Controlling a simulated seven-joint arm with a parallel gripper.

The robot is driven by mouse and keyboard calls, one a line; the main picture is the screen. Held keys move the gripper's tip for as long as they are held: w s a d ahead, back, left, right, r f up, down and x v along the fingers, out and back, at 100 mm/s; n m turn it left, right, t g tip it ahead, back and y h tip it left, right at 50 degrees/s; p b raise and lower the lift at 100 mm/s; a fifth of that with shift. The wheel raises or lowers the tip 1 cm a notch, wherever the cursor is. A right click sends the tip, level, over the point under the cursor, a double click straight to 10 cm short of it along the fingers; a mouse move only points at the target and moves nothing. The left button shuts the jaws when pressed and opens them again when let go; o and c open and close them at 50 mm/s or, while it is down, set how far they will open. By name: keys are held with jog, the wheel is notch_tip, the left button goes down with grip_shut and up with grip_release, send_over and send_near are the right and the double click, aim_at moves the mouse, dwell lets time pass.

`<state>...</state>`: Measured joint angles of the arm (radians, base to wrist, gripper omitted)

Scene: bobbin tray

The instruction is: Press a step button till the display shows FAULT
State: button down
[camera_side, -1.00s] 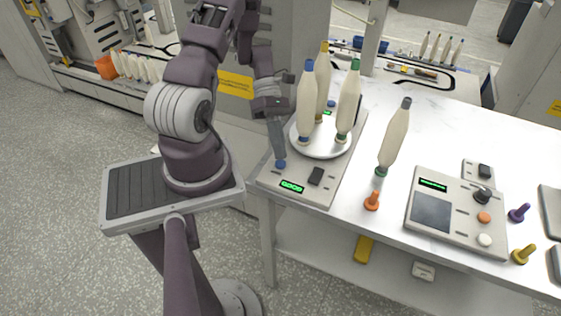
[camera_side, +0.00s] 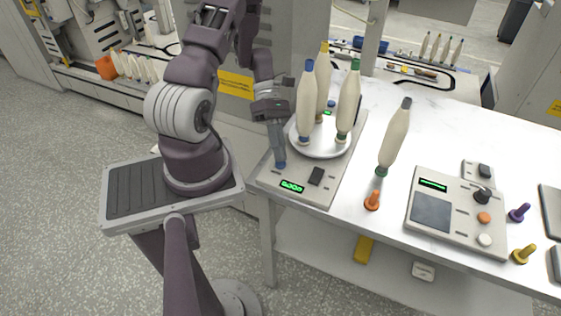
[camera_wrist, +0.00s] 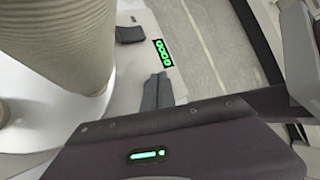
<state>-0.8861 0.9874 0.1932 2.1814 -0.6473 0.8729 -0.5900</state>
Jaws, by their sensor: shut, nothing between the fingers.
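A grey scale-like unit (camera_side: 262,180) stands at the left end of the white table, with a round white plate on top. Its front has a green-lit display (camera_side: 291,187), a dark button (camera_side: 316,176) and a blue button (camera_side: 280,166). The display (camera_wrist: 162,52) and dark button (camera_wrist: 130,34) also show in the wrist view; the display's characters are too small to read surely. My gripper (camera_side: 280,160) is shut and empty, pointing down with its fingertips at the blue button and largely covering it. I cannot tell whether they press it. It also shows in the wrist view (camera_wrist: 157,90).
Several bobbins stand on the plate (camera_side: 320,150), close beside my gripper. Another bobbin (camera_side: 394,138) stands right of the unit. A control panel (camera_side: 455,236) with its own green display, knob and buttons lies further right, among small coloured pegs.

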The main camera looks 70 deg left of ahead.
jog(key=shift+f, duration=0.45)
dwell(0.3)
jog(key=shift+r, duration=0.9)
